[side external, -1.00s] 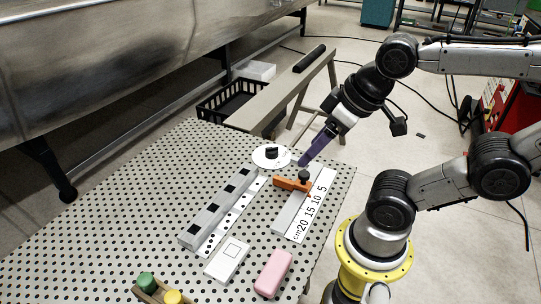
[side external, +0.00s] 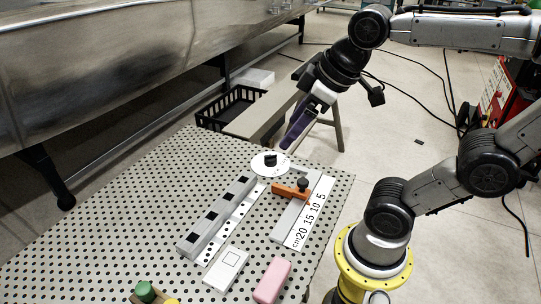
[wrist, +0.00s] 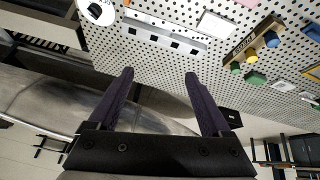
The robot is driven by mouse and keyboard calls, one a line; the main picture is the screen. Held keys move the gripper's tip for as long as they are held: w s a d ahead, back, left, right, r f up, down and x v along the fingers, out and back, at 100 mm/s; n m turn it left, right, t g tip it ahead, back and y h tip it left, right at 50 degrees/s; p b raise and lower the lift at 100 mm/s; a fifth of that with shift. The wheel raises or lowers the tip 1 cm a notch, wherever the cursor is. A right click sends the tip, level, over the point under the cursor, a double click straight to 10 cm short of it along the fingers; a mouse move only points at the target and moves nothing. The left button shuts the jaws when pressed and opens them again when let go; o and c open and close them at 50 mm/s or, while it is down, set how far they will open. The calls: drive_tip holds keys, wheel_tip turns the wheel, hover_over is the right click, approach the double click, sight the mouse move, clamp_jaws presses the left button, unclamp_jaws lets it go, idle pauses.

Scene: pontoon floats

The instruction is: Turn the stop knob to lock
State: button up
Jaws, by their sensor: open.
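An orange stop (side external: 284,190) with a black knob (side external: 302,183) sits across the ruler (side external: 311,212), marked in cm, in the side view. A white disc (side external: 258,164) with a black knob (side external: 270,158) lies just to its upper left; the disc also shows at the upper left of the wrist view (wrist: 97,12). My gripper (side external: 285,147) has dark purple fingers and points down above the table's far edge, close to the disc and apart from the stop. In the wrist view my gripper (wrist: 159,75) is open and empty. The stop is not visible there.
A slotted grey rail (side external: 215,218) lies left of the ruler. A white box (side external: 227,268) and a pink block (side external: 272,280) lie at the front. A rack (wrist: 262,38) holds coloured pegs. A bench and a black crate (side external: 228,108) stand beyond the table.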

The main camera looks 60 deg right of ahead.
drive_tip(key=w+d+r+g, duration=0.1)
drive_tip(key=w+d, duration=0.3)
drive_tip(key=w, duration=0.4)
drive_tip(key=m+g, duration=0.2)
drive_tip(key=g, duration=0.3)
hover_over(271, 155)
wheel_tip(271, 155, down, 17)
wheel_tip(271, 155, down, 14)
drive_tip(key=shift+r, duration=0.15)
clamp_jaws()
